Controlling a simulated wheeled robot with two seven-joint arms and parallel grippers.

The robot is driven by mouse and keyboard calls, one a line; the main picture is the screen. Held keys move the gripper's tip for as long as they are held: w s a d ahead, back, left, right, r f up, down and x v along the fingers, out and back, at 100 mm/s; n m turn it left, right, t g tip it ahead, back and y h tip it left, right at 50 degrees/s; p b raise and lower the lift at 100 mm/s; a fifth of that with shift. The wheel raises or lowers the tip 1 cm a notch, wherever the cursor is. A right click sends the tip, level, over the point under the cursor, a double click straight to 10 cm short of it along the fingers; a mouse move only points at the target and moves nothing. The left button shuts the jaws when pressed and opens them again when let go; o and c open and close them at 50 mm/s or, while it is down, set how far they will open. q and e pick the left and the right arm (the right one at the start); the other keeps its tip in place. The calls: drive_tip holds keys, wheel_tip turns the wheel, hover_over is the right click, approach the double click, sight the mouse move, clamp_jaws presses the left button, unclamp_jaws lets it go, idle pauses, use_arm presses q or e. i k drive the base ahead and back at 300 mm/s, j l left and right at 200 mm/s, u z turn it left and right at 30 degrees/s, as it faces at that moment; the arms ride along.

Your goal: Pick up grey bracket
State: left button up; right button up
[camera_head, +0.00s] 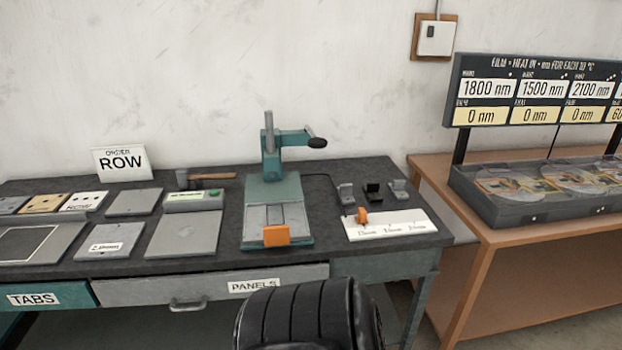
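Three small brackets stand in a row on the right part of the dark workbench top (325,180). The left bracket (346,194) looks grey, the middle one (372,192) is black, and the right one (398,191) looks a lighter grey. They stand apart from each other, behind a white labelled board (395,226). Neither of my grippers shows in this view.
A teal press (272,205) with an orange block (277,236) stands left of the brackets. A small orange piece (361,215) is at the white board's back left. Grey panels (185,236) cover the bench's left. A brown table (440,172) adjoins at right.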

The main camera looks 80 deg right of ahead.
sight(398, 188)
drive_tip(key=z, duration=3.15)
